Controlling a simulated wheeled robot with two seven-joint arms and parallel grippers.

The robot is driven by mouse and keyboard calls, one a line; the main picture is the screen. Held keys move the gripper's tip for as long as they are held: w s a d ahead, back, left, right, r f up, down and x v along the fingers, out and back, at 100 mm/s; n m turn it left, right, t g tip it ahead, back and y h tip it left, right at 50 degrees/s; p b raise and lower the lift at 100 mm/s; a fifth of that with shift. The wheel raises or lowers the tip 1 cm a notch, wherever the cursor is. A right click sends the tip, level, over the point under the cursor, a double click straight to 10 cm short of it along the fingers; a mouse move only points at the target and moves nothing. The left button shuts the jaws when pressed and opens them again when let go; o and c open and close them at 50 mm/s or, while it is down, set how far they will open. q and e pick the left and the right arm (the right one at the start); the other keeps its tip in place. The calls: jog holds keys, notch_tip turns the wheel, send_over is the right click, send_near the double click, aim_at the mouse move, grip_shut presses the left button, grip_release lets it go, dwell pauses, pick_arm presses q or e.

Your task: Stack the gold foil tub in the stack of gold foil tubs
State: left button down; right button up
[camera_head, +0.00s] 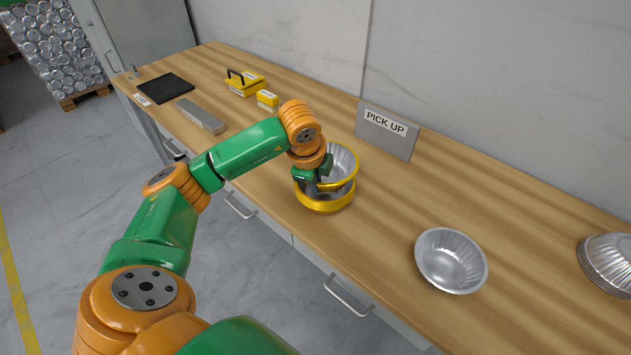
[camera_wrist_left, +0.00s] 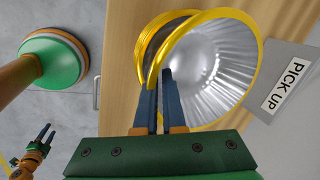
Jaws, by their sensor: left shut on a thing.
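My left gripper (camera_head: 322,184) is shut on the rim of a gold foil tub (camera_head: 344,162), silver inside with a gold rim. In the left wrist view the held tub (camera_wrist_left: 215,75) fills the upper middle, its rim between the fingers (camera_wrist_left: 158,95). The stack of gold foil tubs (camera_head: 326,204) stands on the bench just below it. The stack (camera_wrist_left: 150,45) shows partly behind the held tub in the wrist view. The held tub looks tilted over the stack; whether they touch is unclear. My right gripper (camera_wrist_left: 46,132) is small in the wrist view, its fingers apart and empty.
A PICK UP sign (camera_head: 387,130) stands behind the stack. A silver foil tub (camera_head: 451,260) sits to the right, and a silver stack (camera_head: 609,262) at the right edge.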

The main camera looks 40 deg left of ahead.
pick_arm(q)
jog(key=shift+f, duration=0.25)
jog(key=c, duration=1)
grip_release()
jog(key=shift+r, duration=0.1)
jog(key=shift+r+p, duration=0.3)
jog(key=shift+r, duration=0.05)
jog(key=shift+r+p, duration=0.6)
jog(key=shift+r, duration=0.05)
jog(key=v, duration=1.1)
jog(key=shift+s, duration=0.25)
